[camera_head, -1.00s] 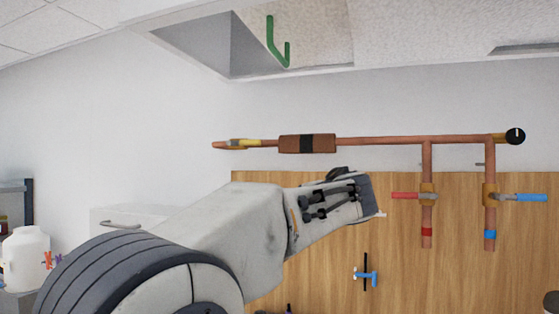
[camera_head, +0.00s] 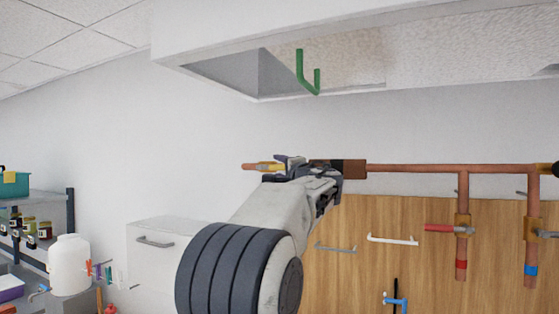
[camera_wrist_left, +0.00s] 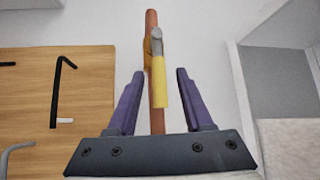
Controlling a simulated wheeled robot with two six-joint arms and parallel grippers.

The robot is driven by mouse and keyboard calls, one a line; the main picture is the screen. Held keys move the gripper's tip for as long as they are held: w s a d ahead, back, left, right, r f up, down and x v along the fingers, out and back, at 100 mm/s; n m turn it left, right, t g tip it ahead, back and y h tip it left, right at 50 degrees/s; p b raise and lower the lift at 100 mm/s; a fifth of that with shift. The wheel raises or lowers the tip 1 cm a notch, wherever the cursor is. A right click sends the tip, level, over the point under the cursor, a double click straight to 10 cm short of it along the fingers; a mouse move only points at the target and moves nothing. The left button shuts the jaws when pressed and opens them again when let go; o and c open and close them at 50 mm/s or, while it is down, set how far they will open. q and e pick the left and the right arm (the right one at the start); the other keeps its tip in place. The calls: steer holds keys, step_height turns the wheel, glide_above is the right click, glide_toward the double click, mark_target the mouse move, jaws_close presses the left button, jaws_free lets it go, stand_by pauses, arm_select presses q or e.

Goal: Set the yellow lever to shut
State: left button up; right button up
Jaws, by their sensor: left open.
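The yellow lever (camera_head: 265,167) is on the left end of the copper pipe (camera_head: 410,168) in the head view, lying along the pipe. In the left wrist view the yellow lever (camera_wrist_left: 159,82) hangs from a grey pivot, in line with the copper pipe (camera_wrist_left: 151,25) behind it. My left gripper (camera_wrist_left: 153,85) is open, one purple finger on each side of the lever and pipe, with gaps on both sides. In the head view the left gripper (camera_head: 285,163) is at the lever and partly covers the pipe. My right gripper is not in view.
A red lever (camera_head: 438,228) and a blue lever (camera_head: 547,234) are on pipe branches at right. A green hook (camera_head: 308,75) hangs from the ceiling recess above. A wooden panel (camera_head: 345,280) stands behind; a white jug (camera_head: 70,265) is at left.

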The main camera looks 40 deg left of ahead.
arm_select(q)
steer(key=shift+w+a, duration=0.1)
steer(key=shift+a, duration=0.15)
jaws_close()
stand_by(1.4)
